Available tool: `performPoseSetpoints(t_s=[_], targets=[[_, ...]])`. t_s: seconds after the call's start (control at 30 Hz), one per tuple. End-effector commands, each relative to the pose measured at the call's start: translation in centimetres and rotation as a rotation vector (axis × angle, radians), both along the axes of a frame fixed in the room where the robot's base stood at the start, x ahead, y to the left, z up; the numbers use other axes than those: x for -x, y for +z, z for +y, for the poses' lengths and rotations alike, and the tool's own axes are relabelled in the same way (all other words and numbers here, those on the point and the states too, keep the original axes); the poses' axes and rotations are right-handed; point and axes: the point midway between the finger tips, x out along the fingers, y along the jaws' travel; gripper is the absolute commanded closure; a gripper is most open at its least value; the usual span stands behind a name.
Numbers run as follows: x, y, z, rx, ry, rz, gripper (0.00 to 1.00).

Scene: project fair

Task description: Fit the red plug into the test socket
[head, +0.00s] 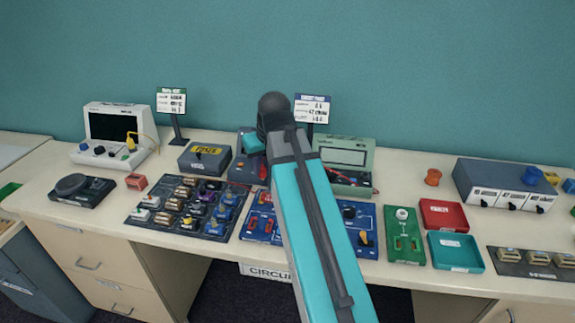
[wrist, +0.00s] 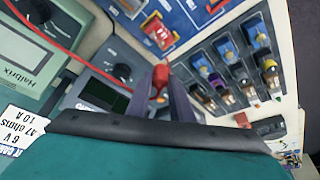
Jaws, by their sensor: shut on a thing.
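My gripper (wrist: 160,97) is shut on the red plug (wrist: 160,77), which sticks out between the fingertips in the wrist view. Below and around the plug is the dark grey unit with a display (wrist: 103,93). I cannot tell whether the plug touches anything. In the head view my arm hides the fingertips and most of the plug. I cannot make out for certain which opening is the test socket. A red lead (wrist: 48,42) crosses the upper left of the wrist view, by the green meter (wrist: 25,62); the meter also shows in the head view (head: 343,157).
A blue circuit board (head: 262,226) and a black panel of several switches (head: 183,215) lie in front. A yellow-labelled box (head: 205,158) and a white oscilloscope (head: 115,132) stand left. Red (head: 448,214) and teal (head: 455,253) trays lie right. Sign stands are behind.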

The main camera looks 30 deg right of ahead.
Motion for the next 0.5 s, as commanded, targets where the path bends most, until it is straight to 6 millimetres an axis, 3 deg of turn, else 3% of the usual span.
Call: performPoseSetpoints(t_s=[0.3, 0.5], targets=[[-2.9, -0.1, 8.4, 0.0, 0.015, 0.001, 1.0], [-3.8, -0.1, 12.4, -0.001, 0.017, 0.001, 1.0]])
